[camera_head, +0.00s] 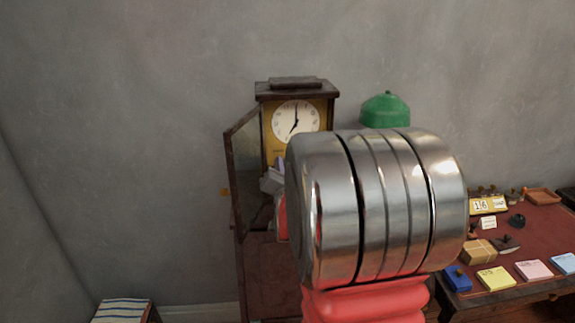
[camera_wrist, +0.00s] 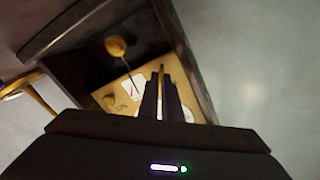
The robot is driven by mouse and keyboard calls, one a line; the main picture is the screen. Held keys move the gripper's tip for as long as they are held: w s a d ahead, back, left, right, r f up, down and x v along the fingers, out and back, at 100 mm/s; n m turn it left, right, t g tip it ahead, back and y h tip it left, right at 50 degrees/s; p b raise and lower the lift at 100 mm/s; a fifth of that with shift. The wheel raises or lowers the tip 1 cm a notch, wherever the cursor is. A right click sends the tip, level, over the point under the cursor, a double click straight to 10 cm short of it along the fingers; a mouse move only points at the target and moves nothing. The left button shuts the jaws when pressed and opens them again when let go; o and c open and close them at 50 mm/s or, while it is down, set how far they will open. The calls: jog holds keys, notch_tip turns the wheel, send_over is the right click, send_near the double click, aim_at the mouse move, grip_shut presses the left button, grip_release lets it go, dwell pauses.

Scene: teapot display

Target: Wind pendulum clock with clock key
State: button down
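The pendulum clock (camera_head: 327,105) stands against the wall in the head view, with its white dial (camera_head: 296,121) facing out. Its glazed door (camera_head: 243,165) hangs open to the left. In the wrist view I see into the dark case (camera_wrist: 84,70), with the gold pendulum (camera_wrist: 117,47) and part of a gold plate (camera_wrist: 108,96). My gripper (camera_wrist: 161,80) points into the case. Its fingers are close together on a thin gold-coloured piece that looks like the clock key (camera_wrist: 161,70). The fingers hide most of the dial and any winding hole. Whether the key touches the clock, I cannot tell.
My arm hides the clock's lower right side in the head view. A green domed object (camera_head: 385,108) is behind it. A desk (camera_head: 535,230) at right holds a calendar (camera_head: 488,204), note pads (camera_head: 495,278) and a small box (camera_head: 479,251). A striped item (camera_head: 121,310) is at lower left.

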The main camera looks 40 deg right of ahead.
jog(key=shift+s+d+f+m, duration=0.1)
jog(key=shift+d+m, duration=0.05)
jog(key=shift+m, duration=3.1)
jog(key=shift+s+d+f+m, duration=0.1)
jog(key=shift+d+m, duration=0.05)
jog(key=shift+m, duration=3.1)
jog(key=shift+r, duration=0.1)
jog(key=c, duration=2)
grip_release()
jog(key=shift+a, duration=0.1)
